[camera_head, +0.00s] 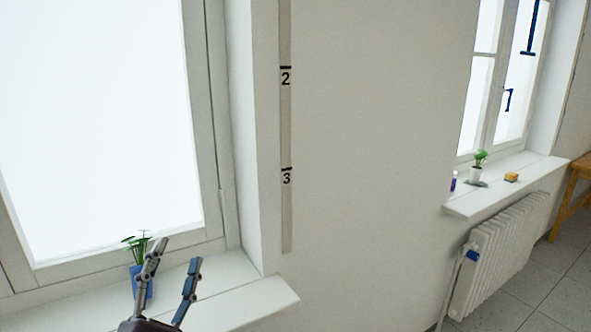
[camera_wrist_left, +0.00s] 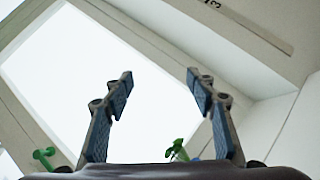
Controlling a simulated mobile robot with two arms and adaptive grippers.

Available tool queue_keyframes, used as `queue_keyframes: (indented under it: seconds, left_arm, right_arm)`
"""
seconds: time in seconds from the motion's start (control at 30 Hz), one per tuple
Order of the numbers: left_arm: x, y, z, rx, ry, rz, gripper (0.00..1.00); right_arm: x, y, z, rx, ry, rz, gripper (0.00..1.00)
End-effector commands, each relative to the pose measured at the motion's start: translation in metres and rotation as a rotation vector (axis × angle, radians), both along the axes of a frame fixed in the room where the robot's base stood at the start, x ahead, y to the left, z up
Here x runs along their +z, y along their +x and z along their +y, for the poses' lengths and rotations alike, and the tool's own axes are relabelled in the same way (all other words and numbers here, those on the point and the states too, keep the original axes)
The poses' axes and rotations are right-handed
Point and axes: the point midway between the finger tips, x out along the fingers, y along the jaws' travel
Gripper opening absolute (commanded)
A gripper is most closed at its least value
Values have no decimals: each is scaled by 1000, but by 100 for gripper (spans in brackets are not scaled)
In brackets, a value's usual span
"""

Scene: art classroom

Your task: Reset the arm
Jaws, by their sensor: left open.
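My left gripper (camera_head: 176,262) rises from the bottom of the head view, in front of the near windowsill, with its two fingers apart and nothing between them. In the left wrist view the same gripper (camera_wrist_left: 160,85) is open against the bright window. A blue pot with a green plant (camera_head: 141,280) stands on the near sill and is partly hidden behind the left finger. Green leaves (camera_wrist_left: 177,150) show low between the fingers in the left wrist view, beyond the palm. My right gripper is in neither view.
The near windowsill (camera_head: 225,305) ends at a corner by the wall strip marked 2 and 3 (camera_head: 286,150).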

Motion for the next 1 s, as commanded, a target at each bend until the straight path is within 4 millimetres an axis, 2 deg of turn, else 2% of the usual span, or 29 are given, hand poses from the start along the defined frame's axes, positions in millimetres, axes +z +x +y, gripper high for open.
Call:
queue_keyframes:
  seconds: [0.03, 0.1, 0.17, 0.2, 0.27, 0.3, 0.37, 0.4, 0.5, 0.63, 0.7, 0.8, 0.97, 1.0]
  left_arm:
    - [-6, -11, -29, -38, 158, -4, 52]
    - [-22, -27, -69, -95, 395, -5, 52]
    - [-44, -41, -101, -146, 599, 2, 52]
    - [-63, -51, -118, -181, 731, 14, 52]
    - [-95, -66, -140, -239, 930, 38, 52]
    - [-119, -78, -151, -280, 1061, 60, 52]
    - [-158, -96, -159, -344, 1250, 102, 52]
    - [-185, -109, -161, -391, 1375, 137, 52]
    - [-247, -145, -148, -512, 1656, 240, 52]
    - [-303, -188, -113, -654, 1923, 384, 52]
    - [-322, -210, -94, -723, 2024, 459, 52]
    - [-341, -239, -65, -814, 2141, 565, 52]
    - [-357, -285, -21, -955, 2275, 741, 52]
    - [-368, -283, -19, -967, 2279, 748, 52]
  right_arm:
    - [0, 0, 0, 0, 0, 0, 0]
    - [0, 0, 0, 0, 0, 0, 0]
    - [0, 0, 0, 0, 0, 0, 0]
    - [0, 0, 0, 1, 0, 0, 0]
    - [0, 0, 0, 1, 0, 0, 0]
    - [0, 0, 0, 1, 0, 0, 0]
    - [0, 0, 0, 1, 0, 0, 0]
    - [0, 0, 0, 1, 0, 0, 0]
    - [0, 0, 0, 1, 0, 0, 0]
    - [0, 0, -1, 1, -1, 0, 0]
    - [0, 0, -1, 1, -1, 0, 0]
    - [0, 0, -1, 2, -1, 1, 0]
    - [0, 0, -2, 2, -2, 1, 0]
    - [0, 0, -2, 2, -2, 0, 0]
